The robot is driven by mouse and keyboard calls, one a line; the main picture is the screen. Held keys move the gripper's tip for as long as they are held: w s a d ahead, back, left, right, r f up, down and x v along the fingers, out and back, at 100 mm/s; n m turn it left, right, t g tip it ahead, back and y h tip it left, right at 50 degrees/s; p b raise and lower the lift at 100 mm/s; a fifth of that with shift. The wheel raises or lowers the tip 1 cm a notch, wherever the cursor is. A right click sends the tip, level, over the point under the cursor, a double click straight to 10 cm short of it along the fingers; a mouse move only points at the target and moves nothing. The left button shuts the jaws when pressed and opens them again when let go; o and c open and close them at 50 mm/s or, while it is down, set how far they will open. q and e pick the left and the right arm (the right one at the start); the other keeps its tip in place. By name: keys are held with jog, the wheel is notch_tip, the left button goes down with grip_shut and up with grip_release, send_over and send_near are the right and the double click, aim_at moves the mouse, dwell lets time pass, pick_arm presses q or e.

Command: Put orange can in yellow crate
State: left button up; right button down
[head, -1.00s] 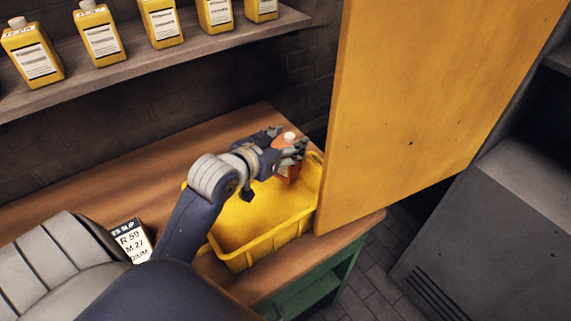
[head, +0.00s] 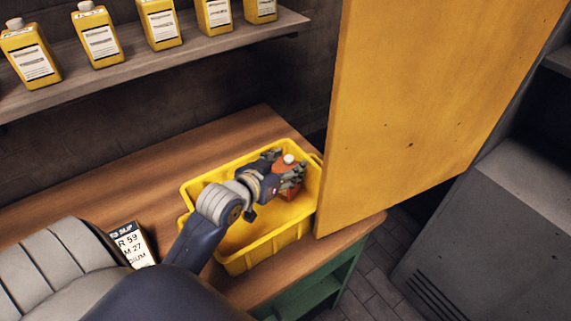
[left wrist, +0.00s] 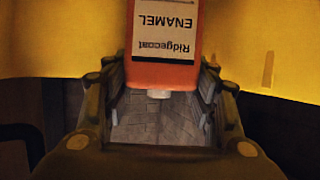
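The orange can (head: 285,182) has a white cap and a white label reading "Ridgecoat ENAMEL". My left gripper (head: 284,174) reaches over the crate and is shut on the orange can. In the left wrist view the can (left wrist: 165,75) sits between the two fingers (left wrist: 162,75), cap towards the camera. Whether the can's bottom touches the crate floor is hidden. My right gripper is not in view.
The crate stands on a wooden bench (head: 110,195), close to a large yellow panel (head: 430,110) on its right. A black-and-white labelled box (head: 133,244) stands left of the crate. Several yellow bottles (head: 100,38) line the shelf (head: 180,55) above. A grey cabinet (head: 490,240) is at right.

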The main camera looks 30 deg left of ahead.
pick_arm(q)
jog(key=shift+o, duration=0.8)
jog(key=shift+r, duration=0.15)
jog(key=shift+s+r, duration=0.1)
jog(key=shift+s, duration=0.1)
jog(key=p+v, duration=0.3)
jog(key=v, duration=0.8)
jog(key=shift+s+r+p, duration=0.2)
jog(key=shift+s+p, duration=0.1)
jog(key=shift+p, duration=0.1)
jog(key=shift+d+f, duration=0.1)
